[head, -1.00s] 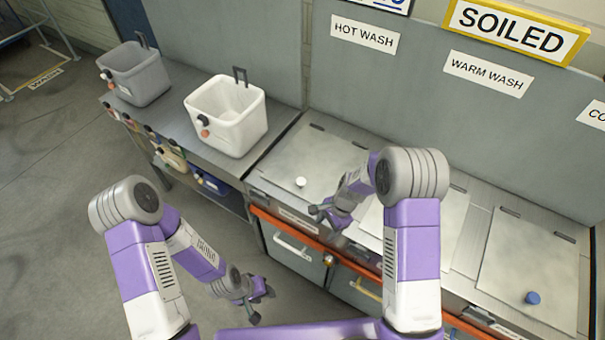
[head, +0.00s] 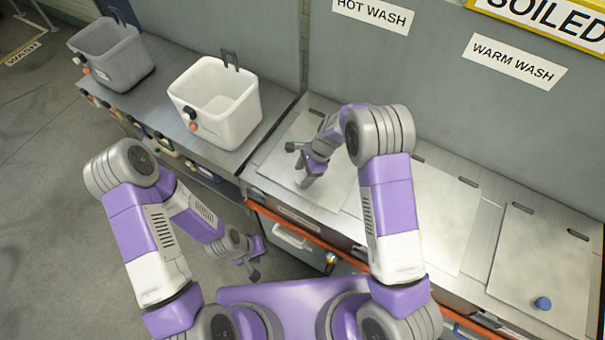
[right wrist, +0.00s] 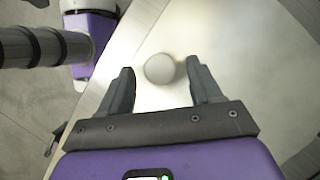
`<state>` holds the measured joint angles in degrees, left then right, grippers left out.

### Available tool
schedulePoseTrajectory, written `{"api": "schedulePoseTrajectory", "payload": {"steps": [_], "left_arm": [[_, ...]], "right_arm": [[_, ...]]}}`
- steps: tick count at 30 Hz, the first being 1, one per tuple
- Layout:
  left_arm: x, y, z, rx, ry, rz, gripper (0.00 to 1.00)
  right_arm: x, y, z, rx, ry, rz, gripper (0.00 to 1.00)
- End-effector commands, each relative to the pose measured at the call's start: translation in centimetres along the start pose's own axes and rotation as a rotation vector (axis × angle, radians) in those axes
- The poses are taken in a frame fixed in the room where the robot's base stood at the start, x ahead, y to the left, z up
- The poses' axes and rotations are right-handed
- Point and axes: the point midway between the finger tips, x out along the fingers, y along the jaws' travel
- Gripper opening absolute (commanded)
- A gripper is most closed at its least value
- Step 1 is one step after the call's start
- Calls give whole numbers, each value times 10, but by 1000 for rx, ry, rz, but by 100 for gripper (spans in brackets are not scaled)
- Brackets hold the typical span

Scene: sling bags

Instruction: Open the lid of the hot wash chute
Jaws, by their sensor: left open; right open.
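The hot wash chute lid (head: 268,172) is a flat steel panel under the HOT WASH sign (head: 372,15), lying closed on the counter. Its round white knob (right wrist: 160,68) shows in the right wrist view, between my open fingertips and apart from both fingers. My right gripper (head: 298,164) is over the lid in the head view, where it largely hides the knob; it also shows in the right wrist view (right wrist: 161,80). My left gripper (head: 252,260) is open and empty, low in front of the counter.
A white bin (head: 215,105) and a grey bin (head: 105,55) stand on the side counter at left. The warm wash lid (head: 440,215) lies beside the hot wash lid. Another lid with a blue knob (head: 542,303) is at right. An orange rail runs along the counter front.

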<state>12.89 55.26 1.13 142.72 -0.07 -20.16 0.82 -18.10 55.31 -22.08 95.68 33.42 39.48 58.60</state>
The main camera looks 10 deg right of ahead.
Motion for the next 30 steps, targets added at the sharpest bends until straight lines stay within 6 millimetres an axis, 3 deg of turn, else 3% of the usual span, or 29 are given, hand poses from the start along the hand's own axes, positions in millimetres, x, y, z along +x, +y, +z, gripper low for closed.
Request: {"api": "schedulePoseTrajectory", "payload": {"steps": [12, 24, 30], "left_arm": [[0, 0, 0, 0, 0, 0, 43], [0, 0, 0, 0, 0, 0, 43], [0, 0, 0, 0, 0, 0, 43]], "right_arm": [[10, 0, 0, 0, 0, 0, 63], [10, 0, 0, 0, 0, 0, 1], [9, 0, 0, 0, -1, 1, 0]]}}
